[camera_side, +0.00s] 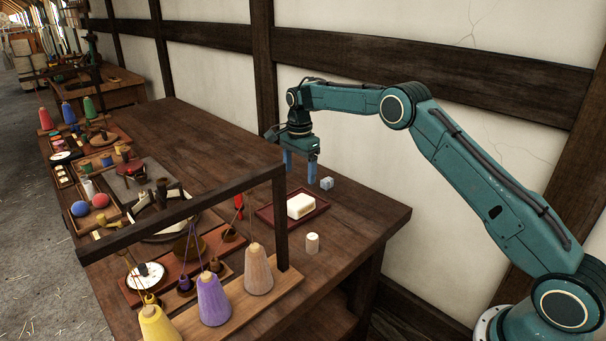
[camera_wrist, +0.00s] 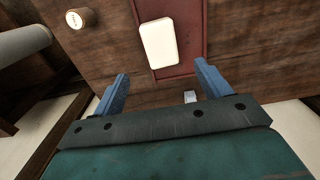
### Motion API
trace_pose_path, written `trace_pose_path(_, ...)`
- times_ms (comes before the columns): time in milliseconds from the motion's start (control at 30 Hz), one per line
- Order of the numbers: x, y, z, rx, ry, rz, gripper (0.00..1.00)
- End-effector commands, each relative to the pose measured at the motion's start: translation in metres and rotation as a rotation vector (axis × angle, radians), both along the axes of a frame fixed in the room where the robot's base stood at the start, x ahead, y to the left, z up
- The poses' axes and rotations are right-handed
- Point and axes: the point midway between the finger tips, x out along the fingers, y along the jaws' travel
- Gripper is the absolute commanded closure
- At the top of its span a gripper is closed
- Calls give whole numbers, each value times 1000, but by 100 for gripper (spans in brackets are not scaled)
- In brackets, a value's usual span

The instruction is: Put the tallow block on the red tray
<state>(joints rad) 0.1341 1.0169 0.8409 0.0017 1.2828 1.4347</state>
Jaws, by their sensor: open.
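The tallow block (camera_side: 301,206) is a cream-white rounded slab lying flat on the red tray (camera_side: 273,215), towards the tray's right end in the side view. In the wrist view the block (camera_wrist: 158,42) lies near the left edge of the red tray (camera_wrist: 190,35). My gripper (camera_side: 299,169) is open and empty, pointing down above the table behind the tray. In the wrist view its two blue fingers (camera_wrist: 160,76) are wide apart, with the block beyond their tips and not touched.
A small pale grey cube (camera_side: 327,183) sits behind the tray, near the wall. A short cream cylinder (camera_side: 312,243) stands in front of the tray. Bare table lies right of the tray.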

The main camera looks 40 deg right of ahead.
Motion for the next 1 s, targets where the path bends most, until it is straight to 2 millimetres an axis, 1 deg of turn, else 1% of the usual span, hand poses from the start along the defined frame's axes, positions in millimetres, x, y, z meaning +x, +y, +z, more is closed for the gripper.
trace_pose_path(100,0,0,9,0,0,0,24)
trace_pose_path(233,0,0,13,0,0,0,24)
trace_pose_path(833,-1,0,15,0,0,3,24)
trace_pose_path(933,-2,1,21,-1,-5,15,24)
trace_pose_path(1000,-5,3,28,-2,-11,34,24)
